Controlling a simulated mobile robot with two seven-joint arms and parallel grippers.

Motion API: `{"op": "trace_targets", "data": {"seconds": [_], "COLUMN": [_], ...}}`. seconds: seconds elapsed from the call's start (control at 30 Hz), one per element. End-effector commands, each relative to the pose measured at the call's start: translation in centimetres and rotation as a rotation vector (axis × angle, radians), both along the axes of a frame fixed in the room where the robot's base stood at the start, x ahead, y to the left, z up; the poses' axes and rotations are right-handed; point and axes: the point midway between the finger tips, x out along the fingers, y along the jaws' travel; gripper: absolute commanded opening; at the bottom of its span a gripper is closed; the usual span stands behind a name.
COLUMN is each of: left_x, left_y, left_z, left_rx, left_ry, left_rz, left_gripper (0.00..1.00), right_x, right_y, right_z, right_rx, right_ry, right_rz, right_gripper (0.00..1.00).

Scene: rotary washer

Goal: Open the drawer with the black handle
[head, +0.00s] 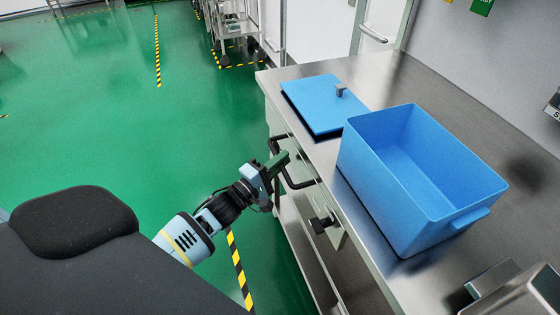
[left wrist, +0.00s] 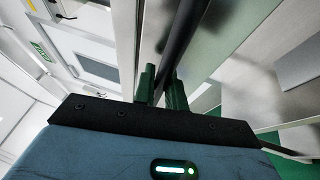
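The steel-topped cabinet (head: 410,85) has drawers along its left front with black bar handles. One black handle (head: 300,183) is beside my left gripper (head: 277,164), and another black handle (head: 276,143) is just beyond it. In the left wrist view, the green fingers of my left gripper (left wrist: 161,80) stand close together with a black handle bar (left wrist: 182,35) between them. The bar fills the narrow gap, so the gripper looks shut on it. The drawer front is partly hidden by the gripper, and I see no clear gap at it. My right gripper is not in view.
A blue open bin (head: 425,165) and a flat blue lid (head: 325,104) lie on the countertop. A black knob (head: 322,222) sticks out from the cabinet front nearer me. The green floor (head: 110,120) left of the cabinet is clear. A metal cart (head: 232,35) stands farther back.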

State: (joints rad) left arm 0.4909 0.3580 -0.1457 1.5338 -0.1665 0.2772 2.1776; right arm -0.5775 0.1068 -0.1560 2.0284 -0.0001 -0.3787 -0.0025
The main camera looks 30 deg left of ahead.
Motion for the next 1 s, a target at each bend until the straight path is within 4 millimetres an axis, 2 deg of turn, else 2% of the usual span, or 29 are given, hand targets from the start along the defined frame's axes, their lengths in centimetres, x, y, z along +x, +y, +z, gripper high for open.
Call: {"op": "trace_targets", "data": {"seconds": [0.3, 0.47, 0.67, 1.0], "left_x": [-0.1, -1.1, -4.5, -13.5], "left_y": [0.1, 0.9, 3.6, 10.6], "left_z": [0.0, 0.1, 0.3, 0.2], "left_rx": [0.001, 0.003, 0.005, 0.006], "left_ry": [0.000, 0.001, 0.002, 0.004], "left_rz": [0.000, 0.000, 0.000, 0.000], "left_gripper": [0.00, 0.00, 0.00, 0.00], "right_x": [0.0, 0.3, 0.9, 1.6], "right_y": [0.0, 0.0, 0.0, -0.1], "right_z": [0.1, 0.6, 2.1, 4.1], "right_rx": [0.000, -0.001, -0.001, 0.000], "right_ry": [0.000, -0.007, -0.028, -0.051], "right_rz": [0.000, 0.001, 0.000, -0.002], "right_gripper": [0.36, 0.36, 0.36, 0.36]}}
